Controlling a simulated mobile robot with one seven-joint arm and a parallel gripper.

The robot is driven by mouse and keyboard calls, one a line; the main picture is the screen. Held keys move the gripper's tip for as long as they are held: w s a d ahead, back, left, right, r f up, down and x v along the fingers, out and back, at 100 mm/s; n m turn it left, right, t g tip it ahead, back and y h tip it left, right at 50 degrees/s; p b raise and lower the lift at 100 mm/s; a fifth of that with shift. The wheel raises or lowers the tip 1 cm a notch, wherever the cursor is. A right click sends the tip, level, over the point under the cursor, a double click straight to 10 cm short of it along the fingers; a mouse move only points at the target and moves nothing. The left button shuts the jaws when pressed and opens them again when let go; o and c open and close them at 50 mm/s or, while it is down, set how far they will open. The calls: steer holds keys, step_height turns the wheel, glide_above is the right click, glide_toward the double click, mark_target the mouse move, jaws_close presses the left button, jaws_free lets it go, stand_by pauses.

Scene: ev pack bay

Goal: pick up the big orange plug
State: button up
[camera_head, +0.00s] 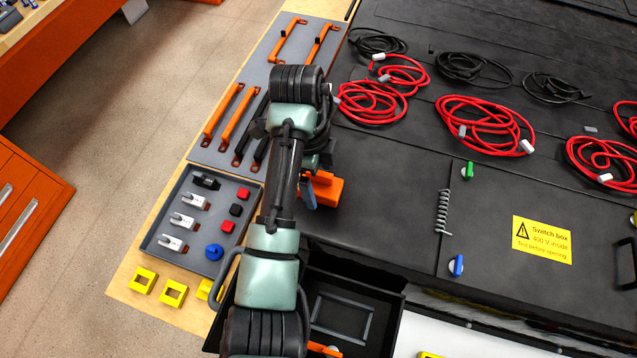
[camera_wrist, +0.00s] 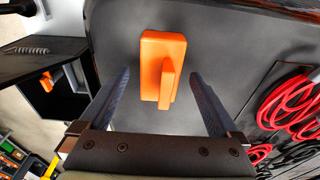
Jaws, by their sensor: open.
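The big orange plug (camera_head: 326,188) sits on the black pack cover, just right of my arm in the head view and partly hidden behind it. In the wrist view the orange plug (camera_wrist: 162,70) shows as a block with a raised grip bar. My gripper (camera_wrist: 165,85) is open, with one blue-grey finger to each side of the plug and clear gaps between. The fingers do not touch it. In the head view only a bit of a blue finger of my gripper (camera_head: 309,195) shows beside the plug.
Red cables (camera_head: 485,125) and black cables lie coiled on the cover (camera_head: 390,215). An open black bin (camera_head: 385,290) is in front. Another orange piece (camera_wrist: 46,81) shows at the bin in the wrist view.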

steer(key=shift+f, duration=0.15)
jaws_close()
stand_by(0.4)
